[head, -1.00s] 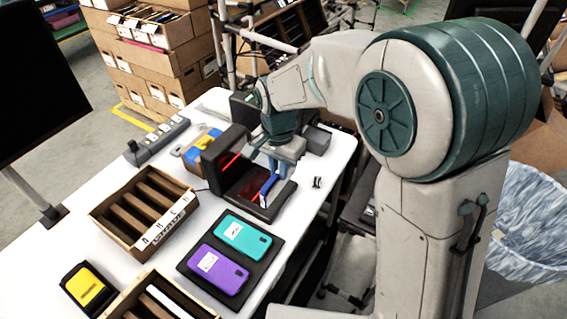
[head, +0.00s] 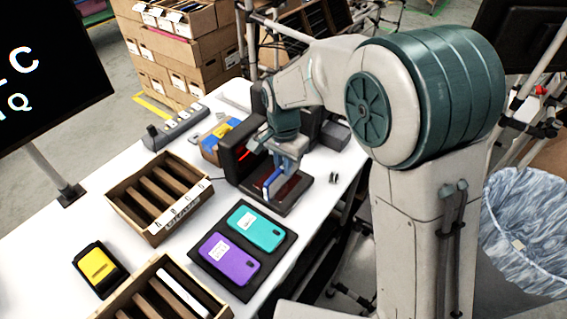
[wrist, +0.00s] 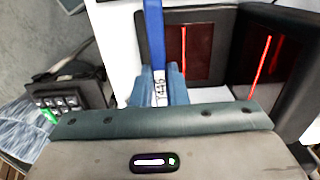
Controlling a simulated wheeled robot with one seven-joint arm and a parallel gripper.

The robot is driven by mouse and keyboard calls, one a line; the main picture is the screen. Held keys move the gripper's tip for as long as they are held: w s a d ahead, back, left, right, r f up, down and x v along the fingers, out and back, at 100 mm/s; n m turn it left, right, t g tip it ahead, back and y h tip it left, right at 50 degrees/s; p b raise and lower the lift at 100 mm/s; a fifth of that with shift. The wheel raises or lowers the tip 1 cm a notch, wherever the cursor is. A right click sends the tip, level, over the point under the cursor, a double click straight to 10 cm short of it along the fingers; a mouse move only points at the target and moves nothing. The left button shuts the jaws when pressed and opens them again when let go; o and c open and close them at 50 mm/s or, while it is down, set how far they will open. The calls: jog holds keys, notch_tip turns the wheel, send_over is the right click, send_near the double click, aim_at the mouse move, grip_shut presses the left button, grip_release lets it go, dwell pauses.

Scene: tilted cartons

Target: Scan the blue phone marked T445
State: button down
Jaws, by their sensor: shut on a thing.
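My gripper (head: 283,166) is shut on the blue phone (head: 271,181), which it holds upright on edge over the scanner's plate. In the wrist view the blue phone (wrist: 153,35) shows as a narrow blue strip between the fingers (wrist: 163,88), with a white label reading T445. The black scanner (head: 238,160) has an upright part and a flat plate, with red lit lines. In the wrist view its dark red window (wrist: 187,52) and red lines lie right of the phone. Whether the phone touches the plate I cannot tell.
A black mat (head: 207,262) holds a teal phone (head: 256,228) and a purple phone (head: 230,259). A slotted carton (head: 137,209) marked with letters, a second carton (head: 135,302) and a yellow-black device (head: 97,267) stand nearby. A monitor (head: 60,70) shows partial letters.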

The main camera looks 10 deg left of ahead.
jog(key=shift+r+p, duration=1.65)
jog(key=shift+r, duration=0.9)
jog(key=shift+f, duration=0.15)
